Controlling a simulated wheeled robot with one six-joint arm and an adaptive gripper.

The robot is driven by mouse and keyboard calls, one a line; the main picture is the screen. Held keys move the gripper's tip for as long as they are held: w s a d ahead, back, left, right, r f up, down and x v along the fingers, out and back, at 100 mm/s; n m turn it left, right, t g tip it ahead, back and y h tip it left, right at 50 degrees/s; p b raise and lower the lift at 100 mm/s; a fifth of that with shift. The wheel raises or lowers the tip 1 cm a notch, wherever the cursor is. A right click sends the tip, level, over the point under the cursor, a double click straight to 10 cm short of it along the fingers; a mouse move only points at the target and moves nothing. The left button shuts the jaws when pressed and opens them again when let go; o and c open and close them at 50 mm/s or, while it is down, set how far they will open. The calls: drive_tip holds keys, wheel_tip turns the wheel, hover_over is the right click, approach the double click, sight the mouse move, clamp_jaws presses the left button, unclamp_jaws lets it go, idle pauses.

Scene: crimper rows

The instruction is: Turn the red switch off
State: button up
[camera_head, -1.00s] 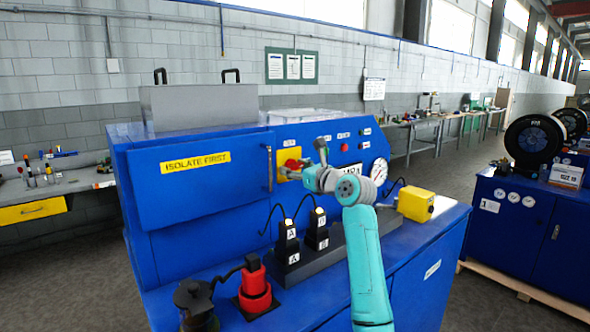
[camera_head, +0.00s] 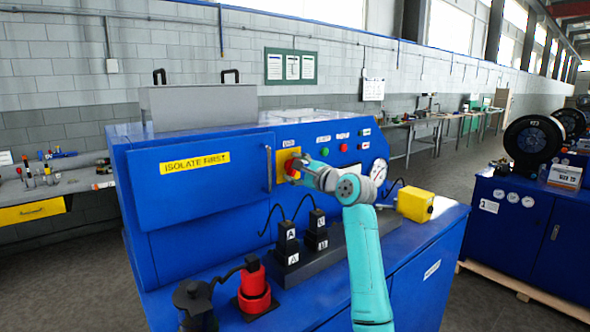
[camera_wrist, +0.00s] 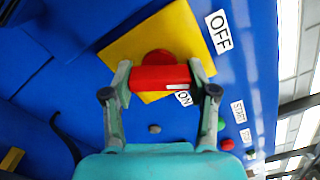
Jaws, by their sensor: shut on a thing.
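The red switch (camera_wrist: 160,78) is a rotary knob with a bar handle on a yellow plate (camera_wrist: 190,28) in the wrist view. An OFF label (camera_wrist: 219,31) lies at the plate's upper right edge and an ON label (camera_wrist: 184,98) sits near the handle's right end. A white mark on the handle lies close to ON. My gripper (camera_wrist: 161,80) has one finger at each end of the bar and is shut on it. In the head view, my gripper (camera_head: 291,172) reaches the red switch (camera_head: 289,168) and partly hides it.
Green and red buttons with START and other labels (camera_wrist: 239,112) sit to the right of the switch in the wrist view. In the head view, a blue cabinet door (camera_head: 200,185) is left of it, and black plugs (camera_head: 287,240) and a yellow box (camera_head: 416,204) stand on the bench below.

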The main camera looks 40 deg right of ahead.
drive_tip(key=n, duration=0.5)
drive_tip(key=shift+n, duration=0.3)
idle(0.4)
drive_tip(key=o, duration=1.2)
drive_tip(key=shift+c, duration=0.2)
drive_tip(key=s, duration=1.2)
drive_tip(key=shift+d, duration=0.15)
drive_tip(key=shift+d, duration=0.15)
